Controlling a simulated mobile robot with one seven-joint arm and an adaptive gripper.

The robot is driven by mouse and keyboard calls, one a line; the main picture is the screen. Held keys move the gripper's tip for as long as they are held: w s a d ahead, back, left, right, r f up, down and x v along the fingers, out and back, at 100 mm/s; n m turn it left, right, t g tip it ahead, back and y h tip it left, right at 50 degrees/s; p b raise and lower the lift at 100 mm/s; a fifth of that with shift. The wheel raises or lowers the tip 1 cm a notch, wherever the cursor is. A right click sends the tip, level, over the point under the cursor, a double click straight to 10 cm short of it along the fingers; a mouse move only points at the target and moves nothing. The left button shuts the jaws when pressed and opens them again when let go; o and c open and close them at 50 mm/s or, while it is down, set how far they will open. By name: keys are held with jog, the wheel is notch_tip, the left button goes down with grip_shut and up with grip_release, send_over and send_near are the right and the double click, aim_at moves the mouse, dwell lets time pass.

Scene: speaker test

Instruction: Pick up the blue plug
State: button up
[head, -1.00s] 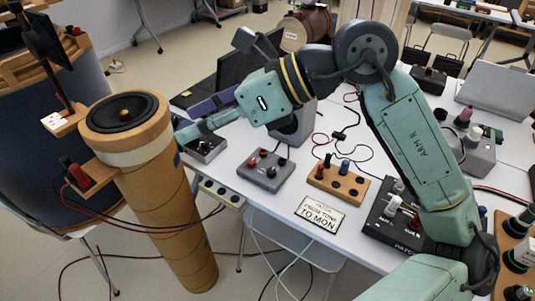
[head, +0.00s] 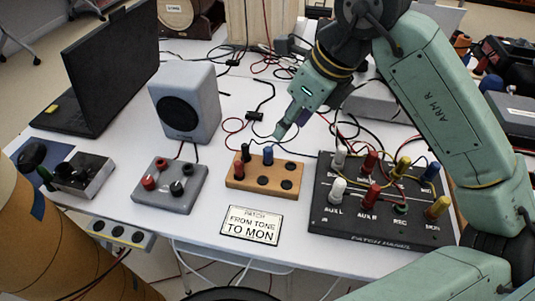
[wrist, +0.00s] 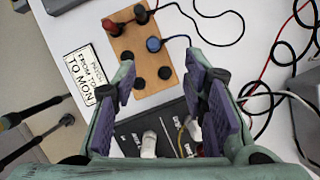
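A blue plug (head: 268,155) stands upright in the wooden socket block (head: 255,193), beside a black plug and a red plug (head: 238,168). In the wrist view the blue plug (wrist: 154,44) shows from above, with a wire running from it. My gripper (head: 290,125) is above and a little behind the wooden block. In the wrist view its purple-padded fingers (wrist: 168,88) are spread wide with nothing between them. The blue plug lies beyond the fingertips.
Red and black cables lie behind the block. A grey box (head: 170,187), a speaker (head: 185,103) and a laptop (head: 108,70) are at left. A sign (head: 252,225) lies in front.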

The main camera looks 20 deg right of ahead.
aim_at(268, 149)
jog(key=x, duration=0.5)
jog(key=shift+a+f+p, duration=0.1)
jog(key=shift+a+p, duration=0.1)
jog(key=shift+p, duration=0.2)
jog(key=x, duration=0.2)
jog(key=p+x, duration=0.1)
jog(key=x, duration=0.1)
jog(key=shift+a, duration=0.45)
jog(key=shift+w+a+f, duration=0.1)
jog(key=shift+f, duration=0.4)
jog(key=shift+c, duration=0.5)
grip_shut()
